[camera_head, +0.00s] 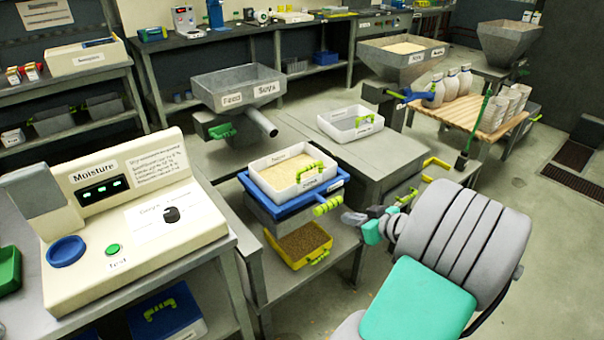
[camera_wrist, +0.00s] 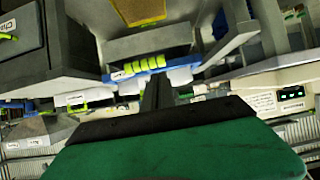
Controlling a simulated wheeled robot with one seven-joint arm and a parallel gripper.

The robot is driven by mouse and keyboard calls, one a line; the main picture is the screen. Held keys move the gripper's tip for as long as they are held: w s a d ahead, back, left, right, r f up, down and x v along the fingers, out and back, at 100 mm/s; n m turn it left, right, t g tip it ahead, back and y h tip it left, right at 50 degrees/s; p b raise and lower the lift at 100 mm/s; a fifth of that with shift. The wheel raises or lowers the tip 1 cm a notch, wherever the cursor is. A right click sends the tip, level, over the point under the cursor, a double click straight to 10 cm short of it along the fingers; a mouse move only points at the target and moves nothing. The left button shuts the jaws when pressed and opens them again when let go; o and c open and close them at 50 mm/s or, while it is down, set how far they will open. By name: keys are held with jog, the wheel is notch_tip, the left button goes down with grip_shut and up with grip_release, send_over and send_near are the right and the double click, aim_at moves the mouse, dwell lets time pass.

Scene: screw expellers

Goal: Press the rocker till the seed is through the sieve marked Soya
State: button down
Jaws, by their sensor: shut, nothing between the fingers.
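A grey hopper (camera_head: 235,88) labelled "Feed" and "Soya" stands on the middle bench, with a green handle (camera_head: 222,131) below it. In front of it, a white tray (camera_head: 322,163) of pale grain sits in a blue frame (camera_head: 258,198). The frame's ribbed yellow-green handle (camera_head: 327,205) sticks out toward my gripper (camera_head: 358,219). The gripper is shut and empty, just right of that handle and apart from it. In the wrist view the handle (camera_wrist: 145,67) lies beyond the dark closed fingers (camera_wrist: 157,95). I cannot make out a rocker or a sieve marked Soya for sure.
A yellow bin (camera_head: 303,262) of brown material sits on the shelf below the frame. The Moisture meter (camera_head: 140,225) stands at left. A white tray (camera_head: 350,112) is on the bench behind. Open floor lies right.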

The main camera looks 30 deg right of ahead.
jog(key=w+a+n+g+y, duration=0.15)
jog(key=a+g, duration=0.35)
jog(key=a, duration=1.1)
jog(key=s+a+r+m+g+h, duration=0.1)
jog(key=s+a+m+g+h, duration=0.2)
jog(key=s+a, duration=0.8)
jog(key=shift+a+r+g, duration=0.2)
jog(key=shift+a+g, duration=0.6)
jog(key=shift+a, duration=0.2)
